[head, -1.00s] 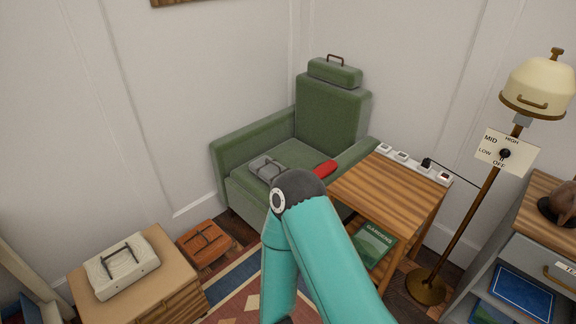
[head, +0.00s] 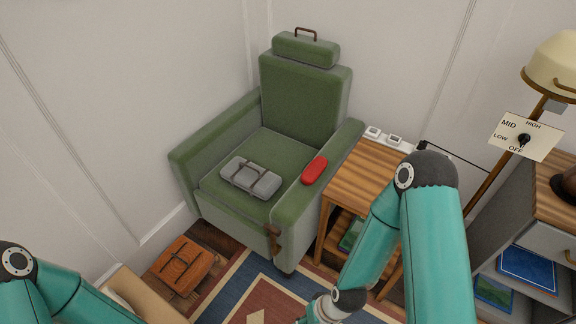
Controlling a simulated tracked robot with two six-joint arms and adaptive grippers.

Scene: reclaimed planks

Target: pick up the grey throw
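The grey throw (head: 251,179) is a folded grey bundle with a handle on top. It lies flat on the seat of the green armchair (head: 305,103), left of a red case (head: 314,170) on the chair's right armrest. My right arm stands at the right in front of the side table, its lower end near the bottom edge. The fingers of my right gripper are not clearly visible there. My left arm shows at the bottom left corner, and its gripper is out of view. Neither arm touches the throw.
A wooden side table (head: 362,180) with a white socket strip stands right of the chair. An orange-brown handled box (head: 184,266) sits on the floor at left. A lamp with a dial plate (head: 526,137) and a shelf cabinet stand at right. The patterned rug (head: 250,285) is open in front.

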